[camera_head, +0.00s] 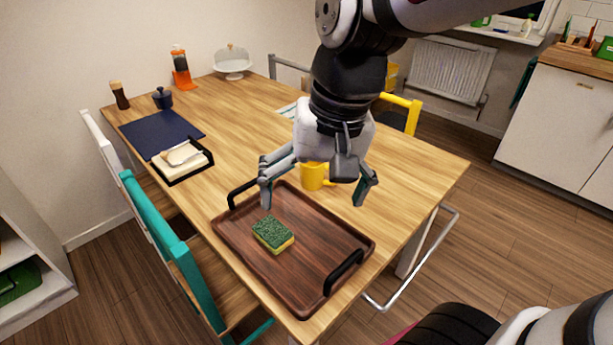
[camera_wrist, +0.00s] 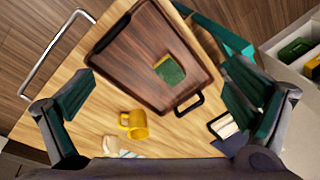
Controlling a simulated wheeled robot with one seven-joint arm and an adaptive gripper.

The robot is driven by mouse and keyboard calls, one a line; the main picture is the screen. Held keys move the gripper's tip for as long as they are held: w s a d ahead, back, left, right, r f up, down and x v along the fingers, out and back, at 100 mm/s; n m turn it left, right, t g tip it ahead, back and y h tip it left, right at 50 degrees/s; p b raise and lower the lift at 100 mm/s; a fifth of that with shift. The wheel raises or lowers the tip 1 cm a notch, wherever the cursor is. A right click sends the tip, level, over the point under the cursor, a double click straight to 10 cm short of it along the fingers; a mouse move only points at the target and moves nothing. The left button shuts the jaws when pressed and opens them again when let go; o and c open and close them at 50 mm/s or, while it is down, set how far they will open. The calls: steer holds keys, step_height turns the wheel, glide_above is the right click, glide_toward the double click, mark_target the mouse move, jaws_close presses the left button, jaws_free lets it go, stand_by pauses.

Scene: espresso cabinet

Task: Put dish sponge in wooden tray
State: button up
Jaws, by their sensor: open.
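The dish sponge (camera_head: 273,235), green on top and yellow below, lies flat inside the wooden tray (camera_head: 313,280), left of the tray's middle in the head view. The tray is dark brown with black handles and sits at the near end of the table. In the wrist view the sponge (camera_wrist: 170,70) lies on the floor of the tray (camera_wrist: 125,65). My gripper (camera_head: 316,195) is open and empty, raised above the table near the tray's far edge, apart from the sponge. Its spread fingers (camera_wrist: 160,97) frame the wrist view.
A yellow mug (camera_head: 313,176) stands just beyond the tray, behind my gripper. A black napkin holder (camera_head: 182,161) and a dark placemat (camera_head: 160,134) lie on the left. Chairs stand around the table. The table's right side is clear.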

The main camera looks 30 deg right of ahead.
steer(key=s+d+n+t+h, duration=0.1)
steer(key=s+n, duration=0.3)
steer(key=s, duration=0.5)
steer(key=shift+s+d+r, duration=0.2)
steer(key=shift+s+r, duration=0.2)
